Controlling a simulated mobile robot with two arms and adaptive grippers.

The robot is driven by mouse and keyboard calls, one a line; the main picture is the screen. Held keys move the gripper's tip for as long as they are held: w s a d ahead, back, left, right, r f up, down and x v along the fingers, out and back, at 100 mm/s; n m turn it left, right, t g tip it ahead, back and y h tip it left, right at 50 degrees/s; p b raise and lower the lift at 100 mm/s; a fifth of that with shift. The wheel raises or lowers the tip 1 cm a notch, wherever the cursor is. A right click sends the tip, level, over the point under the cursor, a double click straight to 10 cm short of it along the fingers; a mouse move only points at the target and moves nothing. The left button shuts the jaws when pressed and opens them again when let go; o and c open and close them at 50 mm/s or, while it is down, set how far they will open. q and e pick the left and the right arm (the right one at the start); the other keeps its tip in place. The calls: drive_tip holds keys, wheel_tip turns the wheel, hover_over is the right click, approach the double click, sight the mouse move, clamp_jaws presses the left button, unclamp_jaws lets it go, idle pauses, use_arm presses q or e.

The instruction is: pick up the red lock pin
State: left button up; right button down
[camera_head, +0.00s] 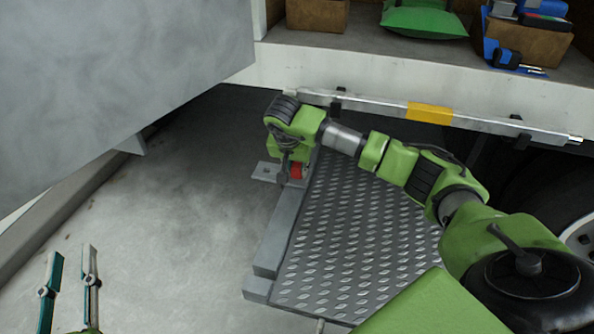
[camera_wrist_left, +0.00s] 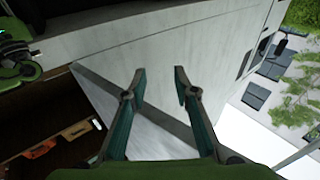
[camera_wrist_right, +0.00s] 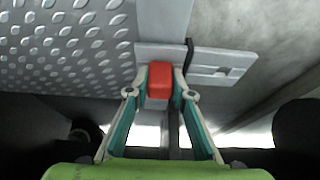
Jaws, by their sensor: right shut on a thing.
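The red lock pin (camera_head: 296,171) is at the far left edge of the tread-plate platform, beside a small metal bracket (camera_head: 266,172). In the right wrist view the red pin (camera_wrist_right: 160,80) sits between my right fingertips, which touch it on both sides. My right gripper (camera_wrist_right: 160,88) is shut on it, over the slotted bracket plate (camera_wrist_right: 215,64). In the head view my right fingers are mostly hidden behind the wrist. My left gripper (camera_head: 72,270) is open and empty at the lower left; its spread fingers also show in the left wrist view (camera_wrist_left: 158,85).
The tread-plate platform (camera_head: 365,235) lies under my right arm. A metal bar with a yellow band (camera_head: 430,113) runs below the truck bed, which holds boxes (camera_head: 317,14) and a green bag (camera_head: 424,18). A grey panel (camera_head: 110,75) fills the upper left. The floor (camera_head: 190,215) between is clear.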

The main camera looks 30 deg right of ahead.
drive_tip(key=shift+r, duration=0.15)
